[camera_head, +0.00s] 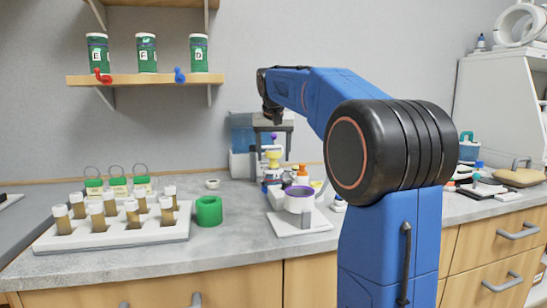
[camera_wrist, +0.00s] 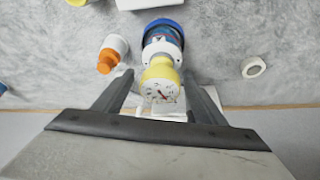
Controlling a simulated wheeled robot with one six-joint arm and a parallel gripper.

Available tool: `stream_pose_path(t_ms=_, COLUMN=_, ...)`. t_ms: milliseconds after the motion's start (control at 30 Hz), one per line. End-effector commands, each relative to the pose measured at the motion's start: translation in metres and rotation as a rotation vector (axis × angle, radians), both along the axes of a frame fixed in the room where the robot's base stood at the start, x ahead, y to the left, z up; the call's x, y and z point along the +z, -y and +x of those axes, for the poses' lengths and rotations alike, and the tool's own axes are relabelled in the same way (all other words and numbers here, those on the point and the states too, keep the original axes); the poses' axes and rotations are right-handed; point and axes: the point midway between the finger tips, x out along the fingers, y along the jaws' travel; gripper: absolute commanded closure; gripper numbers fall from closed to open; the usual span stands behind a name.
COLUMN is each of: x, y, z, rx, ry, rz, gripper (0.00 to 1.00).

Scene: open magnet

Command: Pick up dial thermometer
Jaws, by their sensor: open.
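The dial thermometer (camera_wrist: 162,92) shows in the wrist view as a round white dial with a red needle and a yellow part behind it. It is close to a blue and white device (camera_wrist: 163,38). My gripper (camera_wrist: 160,78) is open, with one dark finger on each side of the dial. Whether either finger touches it I cannot tell. In the head view my gripper (camera_head: 273,122) points down at the back of the counter, above a yellow piece (camera_head: 272,156) that looks like the same thermometer. The lower part is hidden among other items.
On the counter are a tube rack (camera_head: 110,236), a green ring (camera_head: 208,211) and a white scale-like device (camera_head: 300,222). A shelf (camera_head: 146,79) hangs at left.

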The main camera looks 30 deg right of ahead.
Motion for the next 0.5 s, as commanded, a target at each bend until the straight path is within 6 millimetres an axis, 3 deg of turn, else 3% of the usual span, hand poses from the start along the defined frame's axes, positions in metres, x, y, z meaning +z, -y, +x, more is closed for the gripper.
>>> stream_pose_path(t_ms=200, x=-0.0003, y=0.0001, z=0.0002, rx=0.000, ry=0.000, rz=0.000, gripper=0.37)
stream_pose_path(t_ms=400, x=-0.0002, y=0.0001, z=0.0002, rx=0.000, ry=0.000, rz=0.000, gripper=0.83)
stream_pose_path(t_ms=500, x=-0.0001, y=0.0001, z=0.0001, rx=0.000, ry=0.000, rz=0.000, gripper=0.87)
